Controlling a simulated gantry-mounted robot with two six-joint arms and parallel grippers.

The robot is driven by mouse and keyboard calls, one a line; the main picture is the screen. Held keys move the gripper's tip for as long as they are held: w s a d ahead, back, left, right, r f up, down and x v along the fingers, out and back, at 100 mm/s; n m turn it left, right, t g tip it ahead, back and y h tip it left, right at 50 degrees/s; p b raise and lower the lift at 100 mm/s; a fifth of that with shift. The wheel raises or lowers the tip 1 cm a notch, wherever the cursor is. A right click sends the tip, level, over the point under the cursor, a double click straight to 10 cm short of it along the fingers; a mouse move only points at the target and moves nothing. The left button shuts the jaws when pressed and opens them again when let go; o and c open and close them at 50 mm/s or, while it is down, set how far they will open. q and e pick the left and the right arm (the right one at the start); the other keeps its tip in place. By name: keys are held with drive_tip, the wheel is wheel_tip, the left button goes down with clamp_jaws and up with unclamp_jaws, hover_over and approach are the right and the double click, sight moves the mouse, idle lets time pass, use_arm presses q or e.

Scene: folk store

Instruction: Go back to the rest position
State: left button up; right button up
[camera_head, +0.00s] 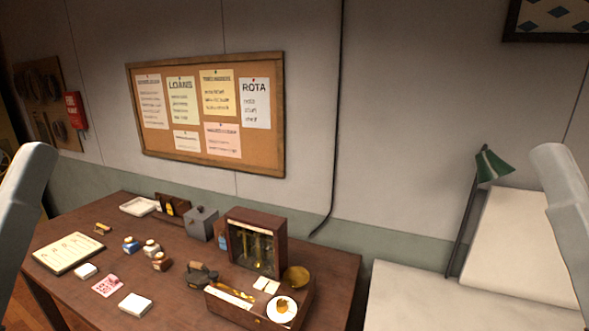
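Only grey parts of my two arms show in the head view, one at the left edge and one at the right edge. Neither gripper's fingers are in the picture, so I cannot see whether they hold anything. Both arm parts appear apart from the wooden desk (200,287) and its objects.
A green lamp (492,166) stands at right by white surfaces (420,296). A cork board (270,140) hangs behind.

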use_arm(q)
wheel_tip(320, 180, up, 29)
drive_tip(key=p, duration=2.6)
drive_tip(key=shift+r+p, duration=0.2)
drive_tip(key=shift+p, duration=0.1)
use_arm(e)
wheel_tip(320, 180, up, 29)
drive_tip(key=shift+r, duration=0.2)
